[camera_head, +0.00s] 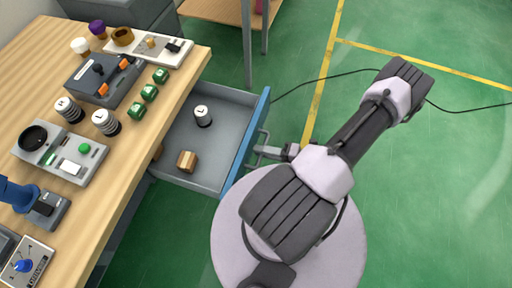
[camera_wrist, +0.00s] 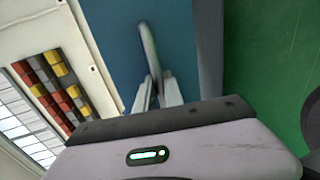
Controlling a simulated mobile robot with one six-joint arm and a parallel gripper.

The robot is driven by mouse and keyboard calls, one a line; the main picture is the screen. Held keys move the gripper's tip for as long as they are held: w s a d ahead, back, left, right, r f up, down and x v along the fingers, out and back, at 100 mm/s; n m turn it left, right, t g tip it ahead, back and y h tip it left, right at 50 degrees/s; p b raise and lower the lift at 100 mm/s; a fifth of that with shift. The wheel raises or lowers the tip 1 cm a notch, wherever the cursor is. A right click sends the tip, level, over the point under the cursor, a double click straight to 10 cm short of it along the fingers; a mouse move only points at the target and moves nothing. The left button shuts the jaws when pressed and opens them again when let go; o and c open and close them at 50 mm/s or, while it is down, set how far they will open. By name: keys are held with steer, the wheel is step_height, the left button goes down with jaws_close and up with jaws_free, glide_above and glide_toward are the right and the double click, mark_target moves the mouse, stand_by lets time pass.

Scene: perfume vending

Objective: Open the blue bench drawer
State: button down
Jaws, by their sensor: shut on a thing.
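The blue bench drawer (camera_head: 263,112) stands pulled out from under the wooden bench, its grey inside showing. Inside it are a black-and-white spring-like piece marked L (camera_head: 203,116) and a small wooden block (camera_head: 187,161). My gripper (camera_head: 262,150) is at the drawer's front, shut on the grey bar handle (camera_head: 263,137). In the wrist view the fingers (camera_wrist: 158,92) close around the handle (camera_wrist: 149,50) against the blue drawer front (camera_wrist: 105,30). The exact finger contact is partly hidden in the head view.
The wooden bench top (camera_head: 130,185) holds several devices, green dice (camera_head: 149,92) and spring-like pieces (camera_head: 106,122). A table leg (camera_head: 247,45) stands behind the drawer.

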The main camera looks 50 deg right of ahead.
steer(key=shift+s+d, duration=0.1)
steer(key=shift+s, duration=0.05)
steer(key=c, duration=1.5)
jaws_free()
steer(key=shift+o, duration=0.2)
steer(key=p+v, duration=0.3)
steer(key=v, duration=1.4)
steer(key=shift+s, duration=0.2)
